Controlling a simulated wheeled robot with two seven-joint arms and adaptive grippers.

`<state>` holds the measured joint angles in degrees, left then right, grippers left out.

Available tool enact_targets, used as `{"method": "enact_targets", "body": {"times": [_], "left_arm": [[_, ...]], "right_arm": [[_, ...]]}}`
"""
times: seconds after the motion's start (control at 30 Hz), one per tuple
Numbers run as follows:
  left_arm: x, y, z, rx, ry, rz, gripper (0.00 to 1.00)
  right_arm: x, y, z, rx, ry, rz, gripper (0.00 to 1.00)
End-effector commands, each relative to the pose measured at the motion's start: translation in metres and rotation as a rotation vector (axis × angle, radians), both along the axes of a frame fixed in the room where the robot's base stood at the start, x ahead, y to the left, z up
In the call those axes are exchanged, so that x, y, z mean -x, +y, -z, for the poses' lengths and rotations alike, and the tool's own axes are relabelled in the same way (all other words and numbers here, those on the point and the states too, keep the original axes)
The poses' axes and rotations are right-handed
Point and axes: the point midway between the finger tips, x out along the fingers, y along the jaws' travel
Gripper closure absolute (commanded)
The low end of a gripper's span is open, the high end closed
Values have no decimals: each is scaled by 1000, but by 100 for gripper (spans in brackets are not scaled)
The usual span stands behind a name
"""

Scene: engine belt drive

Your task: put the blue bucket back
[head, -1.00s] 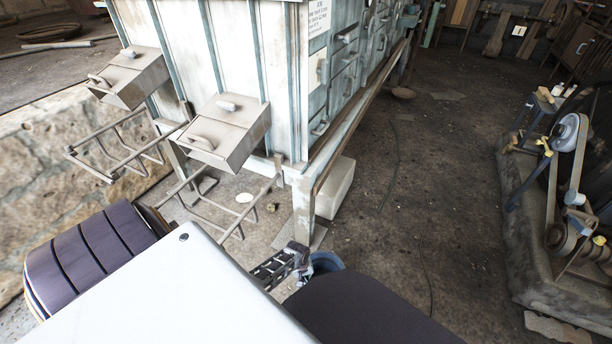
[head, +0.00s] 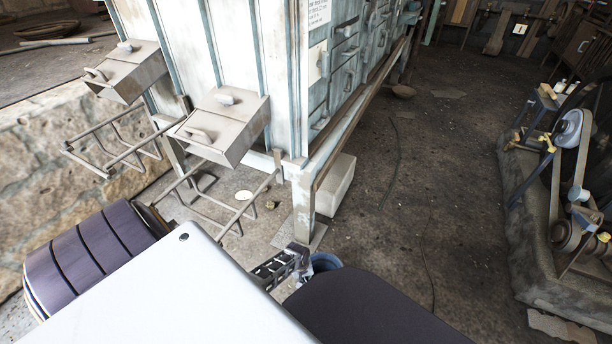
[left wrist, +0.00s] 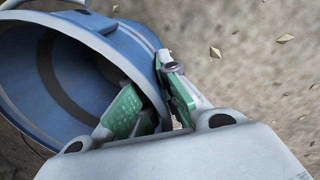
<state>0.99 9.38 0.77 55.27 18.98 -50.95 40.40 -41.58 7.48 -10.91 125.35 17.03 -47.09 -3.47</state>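The blue bucket (head: 325,262) is low in the head view, right of my left gripper (head: 300,258) and partly hidden by a dark part of my own body. In the left wrist view the bucket (left wrist: 45,75) lies tilted with its open mouth toward the left, and a piece of its pale handle shows at the top. The green-padded fingers of my left gripper (left wrist: 155,105) sit on both sides of the bucket's rim and are closed on it. My right gripper is in neither view.
A pale metal cabinet (head: 265,60) on legs stands ahead, with metal boxes (head: 222,125) and wire racks (head: 205,205) at its left. A white block (head: 336,185) lies under it. The belt-drive engine (head: 572,130) is at the right.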

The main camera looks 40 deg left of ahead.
Motion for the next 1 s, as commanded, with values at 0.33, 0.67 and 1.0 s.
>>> {"method": "enact_targets", "body": {"times": [0.33, 0.67, 1.0], "left_arm": [[0, 0, 0, 0, 0, 0, 73], [0, 0, -3, 0, 0, 0, 73], [2, 2, -22, 0, 0, 0, 73]], "right_arm": [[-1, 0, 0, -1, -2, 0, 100], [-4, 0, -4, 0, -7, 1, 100], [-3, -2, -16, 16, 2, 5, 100]]}}
